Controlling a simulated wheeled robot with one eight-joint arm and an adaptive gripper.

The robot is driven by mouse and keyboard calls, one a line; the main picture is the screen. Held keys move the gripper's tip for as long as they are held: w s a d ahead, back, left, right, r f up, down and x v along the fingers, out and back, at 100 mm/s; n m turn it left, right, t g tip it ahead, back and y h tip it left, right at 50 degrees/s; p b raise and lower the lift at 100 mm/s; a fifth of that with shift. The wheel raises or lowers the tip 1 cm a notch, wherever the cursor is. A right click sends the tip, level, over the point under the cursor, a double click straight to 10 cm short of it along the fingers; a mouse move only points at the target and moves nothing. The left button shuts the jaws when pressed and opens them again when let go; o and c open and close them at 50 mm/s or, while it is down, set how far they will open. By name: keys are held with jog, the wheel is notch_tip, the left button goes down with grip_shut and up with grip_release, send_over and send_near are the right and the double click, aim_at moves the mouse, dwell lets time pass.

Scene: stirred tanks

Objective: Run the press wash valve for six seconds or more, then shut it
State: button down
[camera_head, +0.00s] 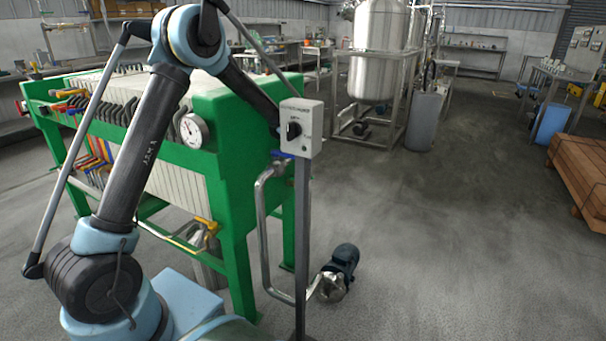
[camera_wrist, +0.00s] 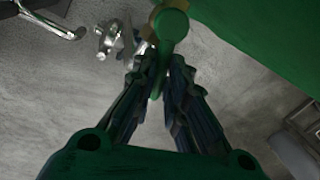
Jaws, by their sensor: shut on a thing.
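In the wrist view, my gripper (camera_wrist: 163,66) is shut on a green valve handle (camera_wrist: 172,25) with a rounded end. The handle runs down between the two dark fingers. A small brass-coloured part shows beside it, mostly hidden. No label is readable, so I cannot tell from the picture whether the valve is open or shut. In the head view, my arm reaches across the green-framed filter press (camera_head: 235,170), and my gripper and this handle are hidden beyond the press end and the switch box.
A grey switch box (camera_head: 301,128) on a post stands in front of the press end. A steel pipe (camera_head: 262,215) with a blue handle (camera_head: 283,154) runs down to a pump (camera_head: 338,272). Wooden crates (camera_head: 580,165) stand at right; the floor between is clear.

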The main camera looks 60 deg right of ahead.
jog(key=c, duration=1.8)
grip_release()
jog(key=shift+w, duration=0.2)
jog(key=shift+o, duration=1)
jog(key=shift+s, duration=0.1)
jog(key=shift+r, duration=0.15)
notch_tip(320, 180, up, 12)
jog(key=a, duration=0.2)
jog(key=shift+s+a+f, duration=0.15)
jog(key=shift+s+f, duration=0.1)
jog(key=shift+s, duration=0.1)
